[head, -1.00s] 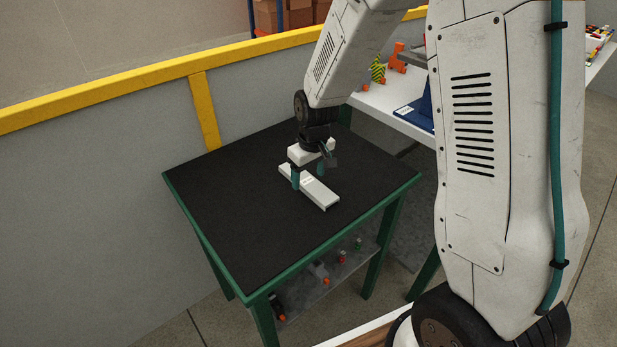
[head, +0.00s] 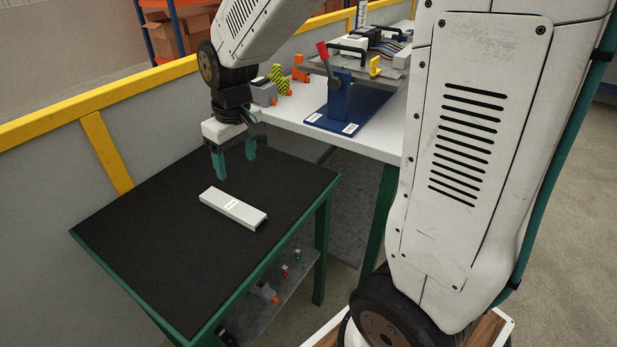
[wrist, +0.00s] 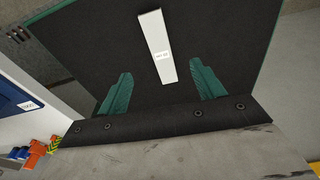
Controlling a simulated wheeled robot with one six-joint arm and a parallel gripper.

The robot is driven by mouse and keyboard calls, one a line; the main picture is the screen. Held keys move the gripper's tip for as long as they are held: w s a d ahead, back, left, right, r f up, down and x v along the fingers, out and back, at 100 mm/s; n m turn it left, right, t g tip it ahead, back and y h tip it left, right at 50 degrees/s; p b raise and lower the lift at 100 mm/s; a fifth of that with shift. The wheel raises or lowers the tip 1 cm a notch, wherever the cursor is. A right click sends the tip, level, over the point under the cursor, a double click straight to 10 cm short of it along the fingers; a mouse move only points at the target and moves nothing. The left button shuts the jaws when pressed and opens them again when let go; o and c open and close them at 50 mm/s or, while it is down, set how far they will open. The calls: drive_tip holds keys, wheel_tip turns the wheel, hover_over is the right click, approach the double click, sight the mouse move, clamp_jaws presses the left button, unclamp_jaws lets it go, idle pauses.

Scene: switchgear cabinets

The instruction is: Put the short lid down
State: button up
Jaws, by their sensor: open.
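The short lid (head: 234,208) is a long white channel-shaped piece with a small printed label. It lies flat on the black top of the green-framed table (head: 150,235). My gripper (head: 235,165) is open and empty, above the table and apart from the lid, with its teal fingers pointing down. In the wrist view, the lid (wrist: 155,42) shows beyond and between the two open fingertips (wrist: 161,77), with black table surface around it.
A white bench (head: 290,118) stands behind the table, with a blue stand (head: 340,100) with a red-handled lever and several orange and striped pieces. A yellow rail (head: 100,93) runs along the grey wall at left. Small parts lie on the lower shelf (head: 270,290).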

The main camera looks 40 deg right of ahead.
drive_tip(key=s+d+r+m, duration=0.1)
drive_tip(key=s+r, duration=0.3)
drive_tip(key=s, duration=0.8)
drive_tip(key=s+d+r+m, duration=0.1)
drive_tip(key=s+r, duration=0.3)
drive_tip(key=s, duration=0.8)
drive_tip(key=shift+m, duration=0.5)
drive_tip(key=shift+s+d, duration=0.1)
drive_tip(key=shift+c, duration=0.2)
